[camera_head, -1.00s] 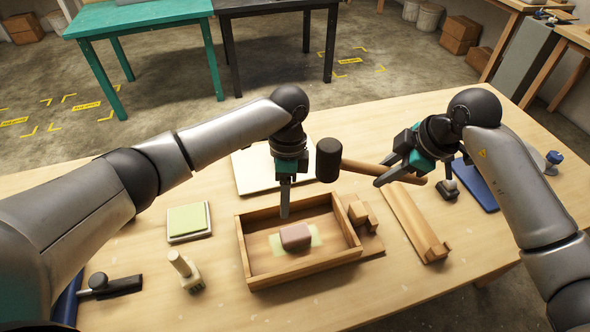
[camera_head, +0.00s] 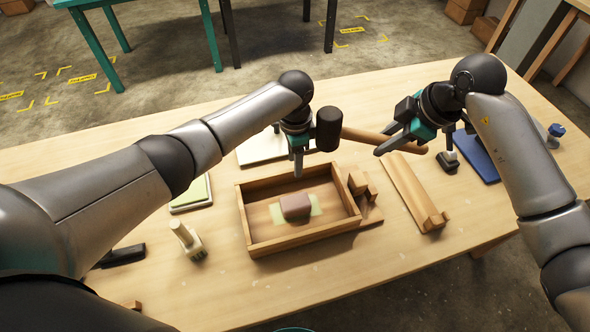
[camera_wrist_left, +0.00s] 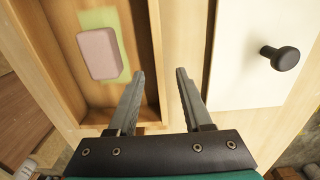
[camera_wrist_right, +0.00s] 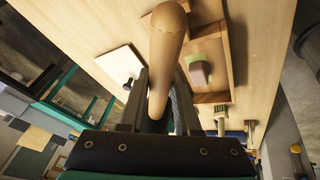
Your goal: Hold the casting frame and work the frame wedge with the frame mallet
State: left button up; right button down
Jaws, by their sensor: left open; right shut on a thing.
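The casting frame (camera_head: 248,226) is a shallow open wooden box on the table, with a pinkish block (camera_head: 295,206) on a pale green patch inside. My left gripper (camera_head: 298,166) is open and empty at the frame's far wall. In the left wrist view its fingers (camera_wrist_left: 160,98) point down around that wall, apart from each other; contact cannot be told. The frame wedge (camera_head: 358,183) appears as small wood at the frame's right side. My right gripper (camera_head: 384,143) is shut on the handle of the frame mallet (camera_head: 329,129), whose dark head hangs above the table behind the frame.
A long wooden piece (camera_head: 412,191) lies right of the frame. Behind it are a black-handled tool (camera_head: 448,161) and a blue pad (camera_head: 476,157). A white board (camera_head: 258,150) lies behind the frame. A brush (camera_head: 187,240) stands at left. The table's front right is clear.

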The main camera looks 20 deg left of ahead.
aim_at(295, 179)
pick_arm(q)
jog(key=shift+f, duration=2.45)
jog(key=shift+c, duration=0.2)
grip_shut()
dwell(0.5)
dwell(0.4)
dwell(3.7)
